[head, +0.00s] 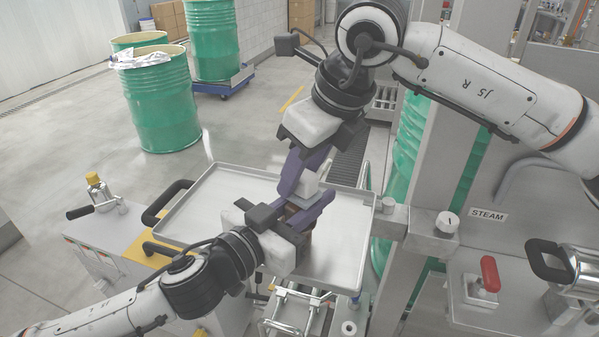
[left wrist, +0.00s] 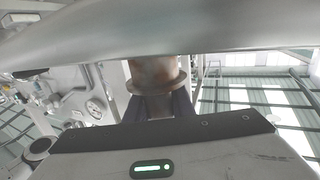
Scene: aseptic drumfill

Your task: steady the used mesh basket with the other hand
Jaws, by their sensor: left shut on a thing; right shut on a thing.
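The used mesh basket shows in the left wrist view as a brown, stained cylinder with a flared rim (left wrist: 156,75), between my left gripper's dark fingers (left wrist: 168,106). In the head view it is mostly hidden by the grippers. My left gripper (head: 309,212) comes from the lower left and is shut on it above the steel tray. My right gripper (head: 293,184) reaches down from above, its purple fingers close to the left ones. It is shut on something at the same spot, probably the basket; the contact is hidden. A pale block (head: 309,184) shows between the two sets of fingers.
A shallow steel tray (head: 340,255) lies under both grippers.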

